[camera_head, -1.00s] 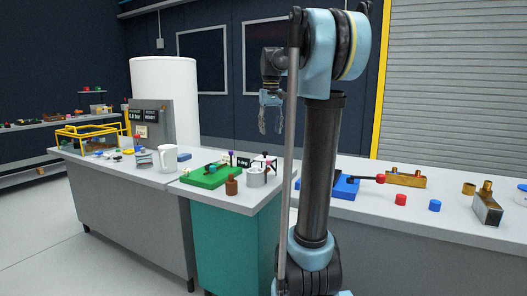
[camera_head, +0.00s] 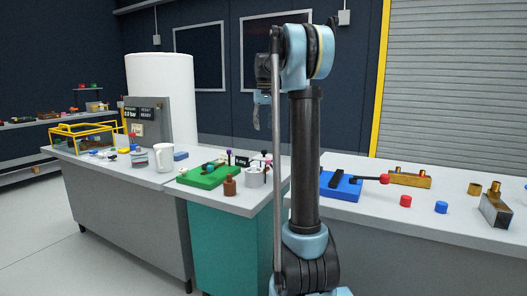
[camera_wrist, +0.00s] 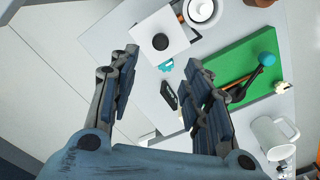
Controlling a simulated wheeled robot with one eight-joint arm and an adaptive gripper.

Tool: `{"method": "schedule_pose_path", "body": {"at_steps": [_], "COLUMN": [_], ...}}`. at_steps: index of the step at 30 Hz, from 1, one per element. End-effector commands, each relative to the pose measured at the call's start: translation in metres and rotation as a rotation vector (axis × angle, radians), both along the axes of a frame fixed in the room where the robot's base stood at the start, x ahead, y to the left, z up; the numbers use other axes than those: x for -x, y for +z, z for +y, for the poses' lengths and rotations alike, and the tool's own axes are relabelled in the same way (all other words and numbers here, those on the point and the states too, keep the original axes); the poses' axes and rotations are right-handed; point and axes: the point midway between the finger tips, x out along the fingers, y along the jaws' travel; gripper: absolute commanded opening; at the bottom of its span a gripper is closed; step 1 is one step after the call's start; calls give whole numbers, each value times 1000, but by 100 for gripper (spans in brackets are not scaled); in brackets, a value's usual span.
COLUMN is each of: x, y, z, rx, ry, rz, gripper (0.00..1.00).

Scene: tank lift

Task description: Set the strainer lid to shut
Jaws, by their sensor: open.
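I cannot tell for certain which part is the strainer lid. A white square plate with a black knob (camera_wrist: 160,41) lies under my fingers in the wrist view. A round white pot with a knob on top (camera_wrist: 201,9) is beside it; a pale pot (camera_head: 256,177) stands on the teal cabinet's top in the head view. A green board (camera_head: 207,176) carries a dark lever with a teal knob, also in the wrist view (camera_wrist: 266,59). My gripper (camera_head: 257,118) is open and empty, high above the bench; its two fingers (camera_wrist: 162,66) are spread in the wrist view.
A white mug (camera_head: 163,157) and a brown bottle (camera_head: 230,187) stand near the board. A yellow-framed case (camera_head: 85,138) is at the left. On the right bench are a blue base with a red-knobbed lever (camera_head: 345,187), a red cylinder (camera_head: 405,201) and brass fittings (camera_head: 410,179).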

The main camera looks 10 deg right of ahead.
Motion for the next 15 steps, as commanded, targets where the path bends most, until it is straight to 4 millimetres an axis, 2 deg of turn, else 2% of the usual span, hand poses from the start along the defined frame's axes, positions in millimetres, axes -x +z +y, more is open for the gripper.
{"method": "schedule_pose_path", "body": {"at_steps": [15], "x": [0], "y": [-90], "z": [0], "rx": [0], "ry": [0], "rz": [0], "gripper": [44]}}
